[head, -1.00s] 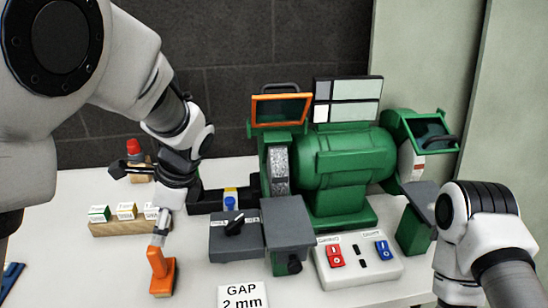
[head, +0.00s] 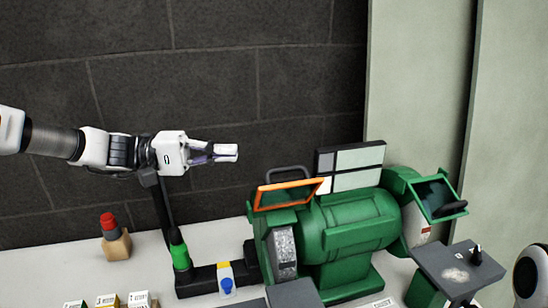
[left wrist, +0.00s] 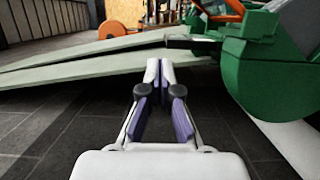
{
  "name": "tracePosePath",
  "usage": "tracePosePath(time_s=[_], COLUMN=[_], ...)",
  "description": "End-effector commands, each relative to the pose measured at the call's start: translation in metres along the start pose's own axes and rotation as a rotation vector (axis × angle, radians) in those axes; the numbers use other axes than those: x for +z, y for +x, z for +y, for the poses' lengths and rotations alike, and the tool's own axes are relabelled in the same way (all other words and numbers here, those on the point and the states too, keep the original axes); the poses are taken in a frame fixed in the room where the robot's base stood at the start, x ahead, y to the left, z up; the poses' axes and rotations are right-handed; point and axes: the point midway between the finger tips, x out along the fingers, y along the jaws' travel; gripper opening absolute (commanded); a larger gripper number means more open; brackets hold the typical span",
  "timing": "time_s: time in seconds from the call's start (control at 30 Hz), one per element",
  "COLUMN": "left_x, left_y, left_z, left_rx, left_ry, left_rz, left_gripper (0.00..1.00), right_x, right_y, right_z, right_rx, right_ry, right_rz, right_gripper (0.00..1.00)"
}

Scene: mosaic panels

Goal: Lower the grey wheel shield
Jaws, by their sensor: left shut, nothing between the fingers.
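The grinder (head: 345,235) is green, with a grey speckled wheel (head: 284,250) at its left end. Above that wheel is a shield in an orange frame (head: 263,199), with a dark pane and a grey loop handle (head: 288,171) behind it. The shield looks raised, clear of the wheel's front. My left gripper (head: 226,152) is shut and empty, in the air up and left of the shield, apart from it. Its closed fingers also show in the left wrist view (left wrist: 158,72).
A green-framed shield (head: 437,197) covers the right wheel. A black holder with a green-based post (head: 180,252) stands left of the grinder. A red-topped wooden block (head: 115,240) is at far left. A grey plate (head: 460,271) is at right.

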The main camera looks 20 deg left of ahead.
Motion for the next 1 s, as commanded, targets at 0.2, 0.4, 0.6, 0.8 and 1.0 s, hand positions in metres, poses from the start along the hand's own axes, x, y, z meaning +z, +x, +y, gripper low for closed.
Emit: tracePosePath(time_s=[0.2,0.4,0.6,0.8,1.0], left_x=[0.001,0.015,0.037,0.040,0.039], left_y=[0.049,0.079,0.084,0.084,0.084], left_z=[0.000,0.003,0.000,-0.001,-0.002], left_rx=[-0.009,-0.001,-0.002,-0.003,-0.004], left_ry=[-0.001,-0.001,0.002,0.003,0.005], left_rz=[-0.004,-0.003,-0.002,-0.001,-0.002], left_gripper=[0.00,0.00,0.00,0.00,0.00], right_x=[0.000,0.000,0.000,0.000,0.000], right_y=[-0.010,-0.021,-0.026,-0.025,-0.025], right_z=[0.000,0.000,0.000,0.000,0.000], right_rx=[0.000,0.000,0.000,0.000,0.000], right_ry=[-0.001,0.000,-0.001,-0.001,-0.001], right_rz=[0.000,0.000,0.000,0.000,0.000], right_gripper=[0.00,0.00,0.00,0.00,0.00])
